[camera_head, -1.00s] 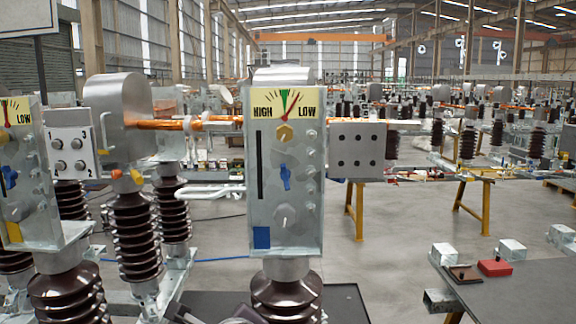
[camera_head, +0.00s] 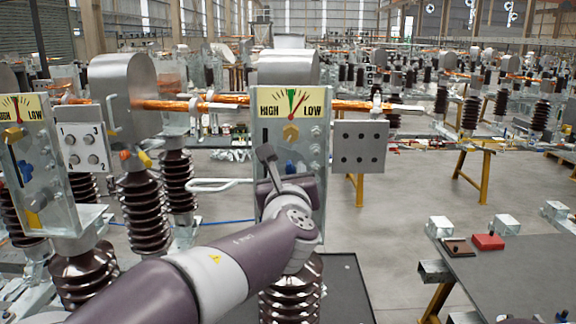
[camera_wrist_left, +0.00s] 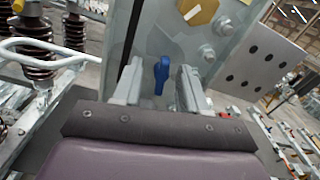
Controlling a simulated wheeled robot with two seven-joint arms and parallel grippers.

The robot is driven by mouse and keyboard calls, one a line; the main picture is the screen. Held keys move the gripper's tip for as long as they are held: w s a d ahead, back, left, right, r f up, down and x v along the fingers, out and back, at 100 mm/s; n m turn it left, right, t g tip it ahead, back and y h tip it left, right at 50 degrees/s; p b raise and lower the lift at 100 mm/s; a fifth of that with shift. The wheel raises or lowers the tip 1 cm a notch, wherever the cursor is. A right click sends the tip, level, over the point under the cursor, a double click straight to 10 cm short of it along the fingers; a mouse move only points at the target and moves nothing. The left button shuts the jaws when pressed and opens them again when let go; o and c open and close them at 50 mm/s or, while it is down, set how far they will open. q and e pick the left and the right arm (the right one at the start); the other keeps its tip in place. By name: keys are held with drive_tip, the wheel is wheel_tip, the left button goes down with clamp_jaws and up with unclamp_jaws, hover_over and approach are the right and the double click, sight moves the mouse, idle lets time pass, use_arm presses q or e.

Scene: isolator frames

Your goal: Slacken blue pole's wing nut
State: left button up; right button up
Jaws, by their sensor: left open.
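The blue pole's upright metal box (camera_head: 310,190) stands in the middle of the head view under a HIGH/LOW dial (camera_head: 291,104). Its blue wing nut (camera_wrist_left: 161,76) shows in the left wrist view, roughly upright. In the head view my left gripper hides the nut and the lower front of the box. My left gripper (camera_head: 268,165) is open in front of the box. In the left wrist view its fingers (camera_wrist_left: 160,84) stand either side of the nut, with gaps on both sides. Whether the tips reach the nut's depth is unclear. My right gripper is out of view.
A yellow hex knob (camera_head: 291,132) sits above the nut. A holed plate (camera_head: 359,147) juts out right of the box, and a white bent rod (camera_head: 215,184) left. A second box (camera_head: 40,185) with its own blue nut stands further left. A grey table (camera_head: 510,275) is at right.

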use_arm(q)
drive_tip(key=shift+w+d+f, duration=0.1)
drive_tip(key=shift+w+d, duration=0.05)
drive_tip(key=shift+d, duration=0.15)
drive_tip(key=shift+c, duration=0.5)
drive_tip(key=c, duration=0.5)
drive_tip(key=shift+a, duration=0.1)
clamp_jaws()
drive_tip(key=shift+f+n+b, duration=0.25)
drive_tip(key=shift+n+b, duration=3.35)
drive_tip(key=shift+n, duration=1.15)
drive_tip(key=shift+f+n+b, duration=0.3)
drive_tip(key=shift+n+b, duration=3.35)
drive_tip(key=shift+n, duration=1.15)
drive_tip(key=shift+f+n+b, duration=0.25)
drive_tip(key=shift+n+b, duration=3.35)
drive_tip(key=shift+n, duration=1.15)
drive_tip(key=shift+w+f, duration=0.1)
